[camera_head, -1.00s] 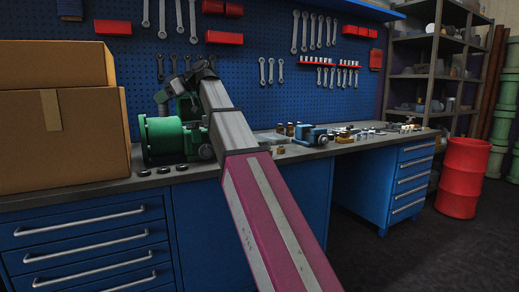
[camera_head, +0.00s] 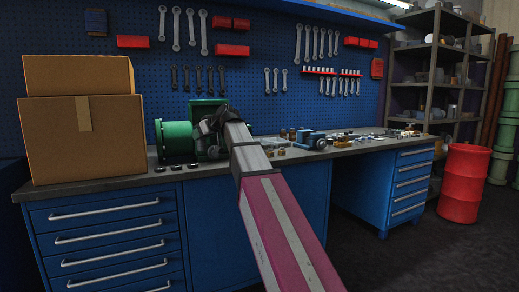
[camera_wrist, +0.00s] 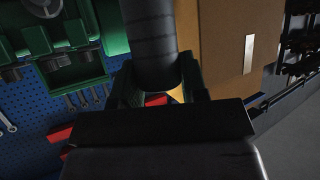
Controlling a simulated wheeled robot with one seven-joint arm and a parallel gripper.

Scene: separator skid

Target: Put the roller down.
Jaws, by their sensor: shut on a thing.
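The roller (camera_wrist: 150,38) is a dark grey ribbed cylinder in the wrist view. It runs from the top edge down to between my jaws. My gripper (camera_wrist: 158,90) is shut on it, with a dark green finger on each side. In the head view my gripper (camera_head: 210,122) is at the end of my arm, in front of the green machine on the bench (camera_head: 300,156). The roller cannot be made out clearly there. I cannot tell whether it touches anything.
The green machine (camera_head: 177,138) stands on the bench, with several small dark rings (camera_head: 176,167) before it. Two stacked cardboard boxes (camera_head: 90,145) stand at left. A blue vise-like tool (camera_head: 310,140) and small parts lie to the right. A red drum (camera_head: 463,183) stands on the floor.

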